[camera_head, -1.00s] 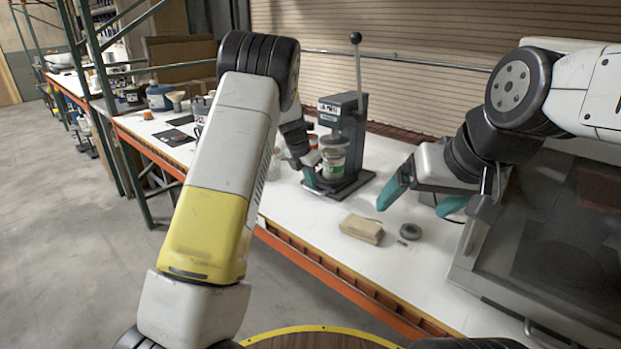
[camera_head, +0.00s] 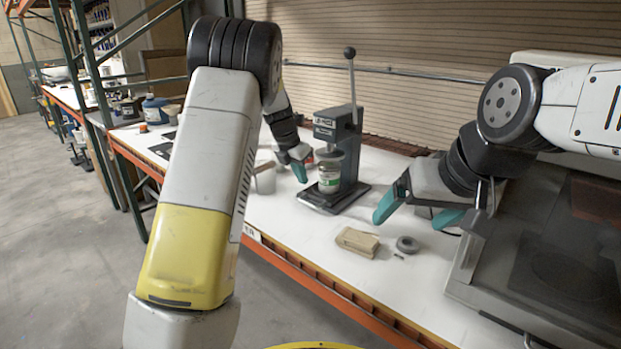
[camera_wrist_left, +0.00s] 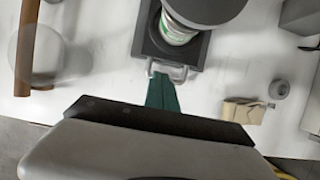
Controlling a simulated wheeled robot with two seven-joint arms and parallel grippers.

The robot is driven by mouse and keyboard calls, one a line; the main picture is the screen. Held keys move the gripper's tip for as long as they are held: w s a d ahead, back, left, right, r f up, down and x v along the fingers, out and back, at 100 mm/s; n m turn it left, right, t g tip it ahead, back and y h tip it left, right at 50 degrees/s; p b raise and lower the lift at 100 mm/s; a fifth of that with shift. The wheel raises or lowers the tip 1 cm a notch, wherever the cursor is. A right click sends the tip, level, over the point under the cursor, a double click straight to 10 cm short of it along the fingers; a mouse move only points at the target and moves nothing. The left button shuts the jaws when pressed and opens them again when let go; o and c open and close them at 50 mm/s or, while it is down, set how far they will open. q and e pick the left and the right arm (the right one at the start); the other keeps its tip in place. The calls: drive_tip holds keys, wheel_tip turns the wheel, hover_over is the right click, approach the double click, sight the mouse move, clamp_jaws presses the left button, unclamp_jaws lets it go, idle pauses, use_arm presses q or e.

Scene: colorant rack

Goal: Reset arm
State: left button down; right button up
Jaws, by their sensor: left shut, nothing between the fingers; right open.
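My left gripper (camera_head: 299,171) is in the head view, just left of the press, with its teal fingers shut and nothing between them. In the left wrist view its closed fingers (camera_wrist_left: 162,92) point toward the metal handle at the front of the press base. My right gripper (camera_head: 417,214) is open and empty above the table, right of the press. A jar with a green and white label (camera_head: 329,178) stands on the base of the dark grey lever press (camera_head: 349,135). The jar also shows in the left wrist view (camera_wrist_left: 177,30).
A tan block (camera_head: 357,242) and a grey ring (camera_head: 407,244) lie on the white table. A clear container (camera_head: 264,178) stands left of the press. A grey machine (camera_head: 470,265) fills the right side. Bottles, including a blue one (camera_head: 155,108), stand at the far left.

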use_arm(q)
drive_tip(key=s+a+r+m+t+h, duration=0.1)
drive_tip(key=s+a+r+m, duration=0.2)
drive_tip(key=s+r+m, duration=0.55)
drive_tip(key=s+a+r+m, duration=0.2)
drive_tip(key=s+r+m, duration=0.35)
drive_tip(key=s, duration=0.55)
drive_tip(key=s+a+f+m+t+y, duration=0.1)
drive_tip(key=s+a+m, duration=0.1)
drive_tip(key=s+m, duration=1.3)
drive_tip(key=s, duration=0.4)
drive_tip(key=shift+s+a+t+y, duration=0.2)
drive_tip(key=shift+s+t+y, duration=0.1)
drive_tip(key=shift+t, duration=0.1)
